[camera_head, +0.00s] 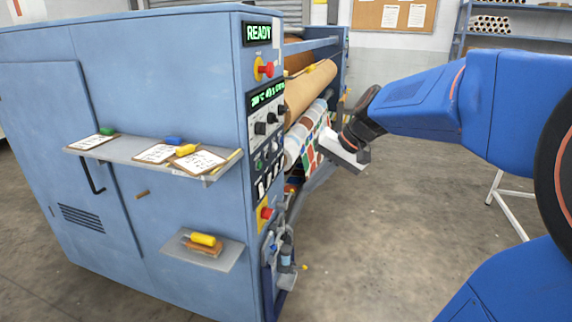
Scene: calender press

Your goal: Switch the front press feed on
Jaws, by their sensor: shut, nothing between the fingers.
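The blue press cabinet (185,60) carries a narrow control panel on its right edge. At the top is a display (257,32) reading READY, with a second green-lit display (267,94) below it. Under that sit black knobs (266,122), green buttons (261,163) and a row of white-faced switches or plates (268,180). The labels are too small to read, so I cannot tell which is the front press feed or how it is set. My gripper (340,150) is shut and empty, right of the panel, in front of the rollers and apart from the controls.
Red stop buttons on yellow stand above (264,69) and below (265,213) the controls. A brown roller (311,88) and patterned sheet lie behind my gripper. A shelf (150,152) with papers and a lower shelf (202,254) jut from the cabinet's left face. The floor (400,240) is clear.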

